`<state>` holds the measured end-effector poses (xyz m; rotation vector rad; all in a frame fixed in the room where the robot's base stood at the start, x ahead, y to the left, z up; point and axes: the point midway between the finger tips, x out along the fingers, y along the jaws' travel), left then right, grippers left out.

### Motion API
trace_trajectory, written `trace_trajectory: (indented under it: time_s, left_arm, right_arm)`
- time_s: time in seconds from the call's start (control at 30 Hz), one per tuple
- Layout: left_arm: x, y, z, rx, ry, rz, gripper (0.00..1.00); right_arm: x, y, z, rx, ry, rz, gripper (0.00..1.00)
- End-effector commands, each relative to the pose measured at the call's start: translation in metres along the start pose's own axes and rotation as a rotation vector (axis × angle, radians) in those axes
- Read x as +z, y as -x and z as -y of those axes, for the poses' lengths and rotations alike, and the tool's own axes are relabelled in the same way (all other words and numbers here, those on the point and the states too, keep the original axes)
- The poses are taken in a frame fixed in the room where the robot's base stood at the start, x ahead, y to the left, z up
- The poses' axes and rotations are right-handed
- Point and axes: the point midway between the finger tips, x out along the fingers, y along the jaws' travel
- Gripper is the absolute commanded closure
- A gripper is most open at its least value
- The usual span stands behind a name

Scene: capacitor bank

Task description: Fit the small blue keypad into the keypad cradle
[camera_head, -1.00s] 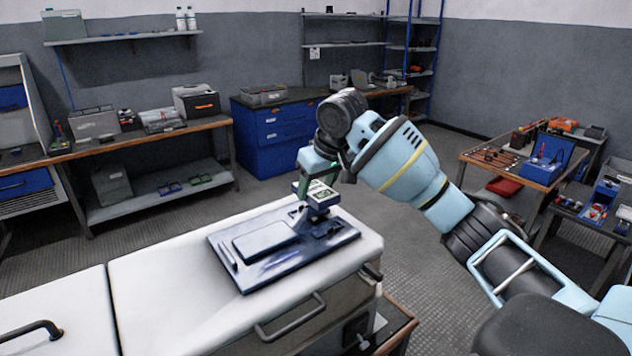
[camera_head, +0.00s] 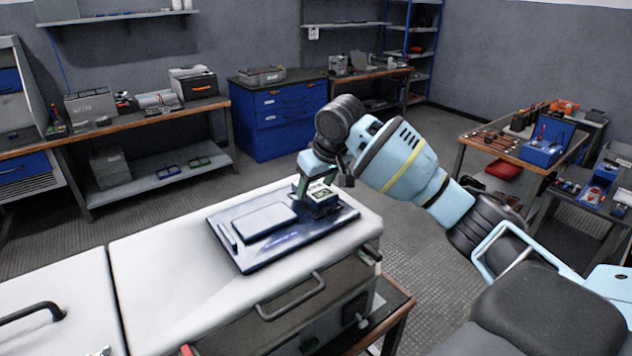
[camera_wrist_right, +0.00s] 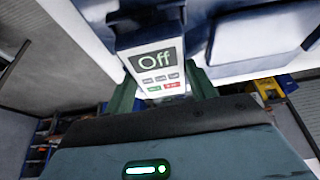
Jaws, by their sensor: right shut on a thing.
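The small keypad (camera_head: 319,193), with a white face and a dark blue body, is held in my right gripper (camera_head: 308,187). In the right wrist view the keypad (camera_wrist_right: 157,68) reads "Off" and has small buttons, with the green fingers of the gripper (camera_wrist_right: 162,95) on either side. The dark blue cradle (camera_head: 322,211) is at the far right part of the blue board (camera_head: 262,262). The keypad is at or just above the cradle; I cannot tell whether it is seated. The keypad and fingers hide much of the cradle. My left gripper is not in view.
The board lies on a white cabinet top (camera_head: 165,290) with a front handle (camera_head: 290,298). The cabinet top left of the board is clear.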

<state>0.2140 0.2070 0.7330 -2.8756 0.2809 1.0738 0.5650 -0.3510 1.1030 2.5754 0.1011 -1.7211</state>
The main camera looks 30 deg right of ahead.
Motion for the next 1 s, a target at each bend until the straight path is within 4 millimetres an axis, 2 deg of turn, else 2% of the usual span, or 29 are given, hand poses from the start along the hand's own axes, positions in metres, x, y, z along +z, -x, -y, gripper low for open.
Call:
trace_trajectory:
  time_s: [1.0]
  left_arm:
    - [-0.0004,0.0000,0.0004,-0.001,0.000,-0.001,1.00]
  right_arm:
    - [0.0027,-0.0066,0.0001,0.000,0.000,-0.001,0.69]
